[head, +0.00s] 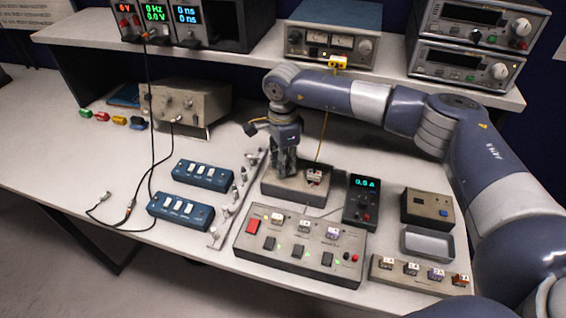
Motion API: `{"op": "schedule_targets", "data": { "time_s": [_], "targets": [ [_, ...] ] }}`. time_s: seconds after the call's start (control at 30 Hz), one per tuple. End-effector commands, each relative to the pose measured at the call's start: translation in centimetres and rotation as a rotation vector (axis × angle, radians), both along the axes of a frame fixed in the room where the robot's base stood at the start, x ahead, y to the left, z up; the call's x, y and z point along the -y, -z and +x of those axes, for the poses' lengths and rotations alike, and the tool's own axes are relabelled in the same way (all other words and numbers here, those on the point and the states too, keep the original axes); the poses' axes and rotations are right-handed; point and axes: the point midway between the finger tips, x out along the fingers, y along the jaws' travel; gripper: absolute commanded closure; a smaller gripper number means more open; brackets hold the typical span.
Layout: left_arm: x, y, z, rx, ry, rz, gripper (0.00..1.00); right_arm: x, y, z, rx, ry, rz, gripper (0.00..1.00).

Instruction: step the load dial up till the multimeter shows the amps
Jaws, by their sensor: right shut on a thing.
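The multimeter (362,203) is a small black box with a lit cyan display, which seems to read 0.6 A or 0.5 A; the first decimal is hard to tell. Left of it is a grey box (298,199) with a small red and white part on its top right. My right gripper (286,172) points down at the left part of this box's top and is shut on the load dial there. The fingers hide the dial, so its setting cannot be read. My left gripper is not in view.
A grey panel (300,274) with several switches lies in front. Blue switch boxes (203,174) and a rail of small fittings (231,205) are to the left. A grey tray (427,243) is at right. Instruments fill the shelf (240,64).

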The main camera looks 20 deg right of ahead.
Motion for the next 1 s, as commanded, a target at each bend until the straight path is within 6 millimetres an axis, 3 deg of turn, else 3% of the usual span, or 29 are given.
{"op": "schedule_targets", "data": {
  "time_s": [0.5,1.0],
  "targets": [
    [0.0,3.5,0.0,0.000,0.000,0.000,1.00,0.0,0.3,0.1,0.002,0.398,0.001,1.00],
    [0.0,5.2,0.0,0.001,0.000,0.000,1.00,0.0,0.1,0.0,0.001,0.695,0.000,1.00]
  ]
}}
